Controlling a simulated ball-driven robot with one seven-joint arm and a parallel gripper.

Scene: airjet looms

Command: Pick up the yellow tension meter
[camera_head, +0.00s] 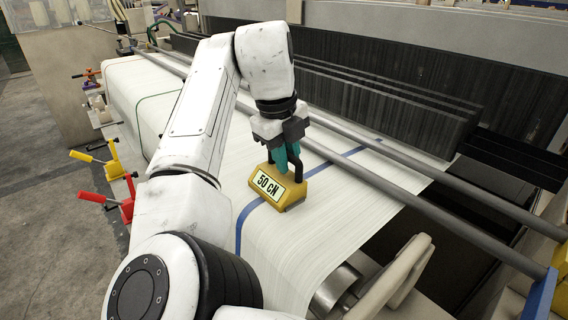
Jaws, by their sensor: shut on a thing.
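The yellow tension meter (292,196) has a pale label reading "50 CN" and a dark handle on top. It is at the middle of the head view, over the white fabric (340,205) of the loom and beside a blue stripe. My gripper (283,160) points down at the meter from above, its teal fingers shut on the meter at its handle. The fingers hide part of the handle. I cannot tell whether the meter's base touches the fabric or is slightly above it.
A long grey bar (400,182) runs across the loom behind the meter. Dark loom panels (400,90) stand behind it. Yellow (108,160) and red (122,200) levers stick out at the left edge. The fabric around the meter is clear.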

